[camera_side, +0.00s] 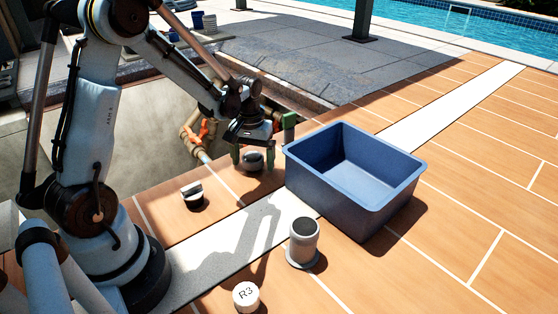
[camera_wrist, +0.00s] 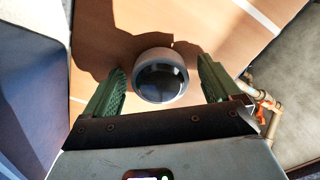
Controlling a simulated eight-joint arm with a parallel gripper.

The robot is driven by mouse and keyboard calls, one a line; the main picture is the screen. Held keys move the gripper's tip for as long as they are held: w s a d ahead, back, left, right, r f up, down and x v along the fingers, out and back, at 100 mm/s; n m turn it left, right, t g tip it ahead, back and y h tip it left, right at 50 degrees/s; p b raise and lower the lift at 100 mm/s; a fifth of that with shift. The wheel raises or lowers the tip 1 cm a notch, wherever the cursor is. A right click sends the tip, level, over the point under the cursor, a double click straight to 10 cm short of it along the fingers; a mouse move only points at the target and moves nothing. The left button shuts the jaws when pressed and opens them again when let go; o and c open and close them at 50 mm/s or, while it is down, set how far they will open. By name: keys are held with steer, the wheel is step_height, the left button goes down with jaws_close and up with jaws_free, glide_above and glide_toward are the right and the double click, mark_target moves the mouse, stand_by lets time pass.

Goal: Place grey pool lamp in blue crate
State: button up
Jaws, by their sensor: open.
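The grey pool lamp (camera_wrist: 160,77) is a short round body with a dark glass face, between the two green fingers in the wrist view. In the side view the lamp (camera_side: 252,161) sits on the tiles left of the crate. My gripper (camera_wrist: 160,88) is open, with a gap to the lamp on each side. In the side view my gripper (camera_side: 253,158) points down over the lamp. The blue crate (camera_side: 352,186) stands right of it, and its visible inside is empty. The crate wall (camera_wrist: 32,85) also shows at the left of the wrist view.
A grey flanged cylinder (camera_side: 303,243) stands in front of the crate. A white cap marked R3 (camera_side: 246,296) and a small white and black part (camera_side: 192,194) lie on the tiles. Pipes with orange fittings (camera_side: 200,135) are in the pit behind. Tiles right of the crate are clear.

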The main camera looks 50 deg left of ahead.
steer(key=shift+c, duration=0.3)
steer(key=c, duration=1.2)
steer(key=shift+r, duration=0.1)
